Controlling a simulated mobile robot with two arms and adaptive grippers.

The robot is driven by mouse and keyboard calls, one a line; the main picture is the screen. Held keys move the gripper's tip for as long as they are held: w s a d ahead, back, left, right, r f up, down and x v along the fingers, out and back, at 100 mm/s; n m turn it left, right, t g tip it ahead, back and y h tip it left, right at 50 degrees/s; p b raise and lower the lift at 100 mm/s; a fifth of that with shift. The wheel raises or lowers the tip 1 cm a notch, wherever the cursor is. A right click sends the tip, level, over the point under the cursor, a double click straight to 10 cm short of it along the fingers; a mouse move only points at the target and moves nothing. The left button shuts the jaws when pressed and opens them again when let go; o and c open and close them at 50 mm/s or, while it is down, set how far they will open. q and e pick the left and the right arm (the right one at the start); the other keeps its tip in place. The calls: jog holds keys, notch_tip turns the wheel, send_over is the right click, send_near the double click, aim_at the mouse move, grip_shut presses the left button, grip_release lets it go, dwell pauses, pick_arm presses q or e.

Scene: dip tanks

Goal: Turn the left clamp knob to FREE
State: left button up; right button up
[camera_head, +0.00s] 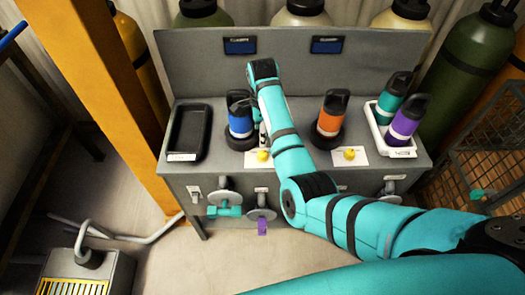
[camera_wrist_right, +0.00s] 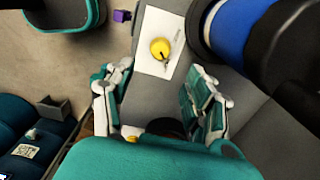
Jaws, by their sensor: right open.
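The left clamp knob (camera_head: 264,155) is small, round and yellow, on a white label at the bench's front edge. In the right wrist view the knob (camera_wrist_right: 160,48) shows a dark pointer mark toward its lower right; the label lettering is unreadable. My right gripper (camera_wrist_right: 155,97) is open and empty, the knob beyond its fingertips and apart from them. In the head view my right arm reaches over the bench and partly hides this gripper. A blue bottle (camera_head: 240,120) stands upright in a black holder behind the knob. My left gripper is not in view.
An orange bottle (camera_head: 331,115) stands near a second yellow knob (camera_head: 349,154). A black tray (camera_head: 188,132) is at left; a white tray (camera_head: 401,152) with green and purple bottles is at right. The blue bottle (camera_wrist_right: 235,30) is close beside the right gripper. An orange post (camera_head: 120,95) stands left.

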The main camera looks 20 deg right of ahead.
aim_at(262, 154)
notch_tip(262, 154, down, 11)
jog(key=shift+r, duration=0.1)
dwell(0.3)
grip_shut()
